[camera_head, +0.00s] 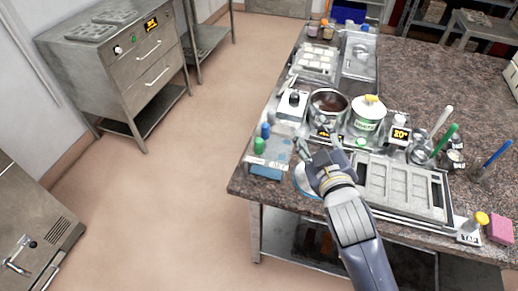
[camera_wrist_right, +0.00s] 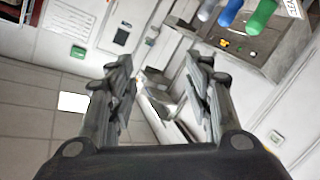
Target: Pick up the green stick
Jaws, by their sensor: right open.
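The green stick (camera_head: 445,139) stands tilted in a small metal holder on the right part of the counter in the head view, between a white stick (camera_head: 442,120) and a blue stick (camera_head: 497,153). My right gripper (camera_head: 318,148) is open above the counter's front edge, well to the left of the green stick and apart from it. In the right wrist view my open right gripper (camera_wrist_right: 160,75) has nothing between its fingers. Blue and green rounded objects (camera_wrist_right: 262,16) show at the top there; I cannot tell whether one is the stick. My left gripper is not in view.
Open floor lies left.

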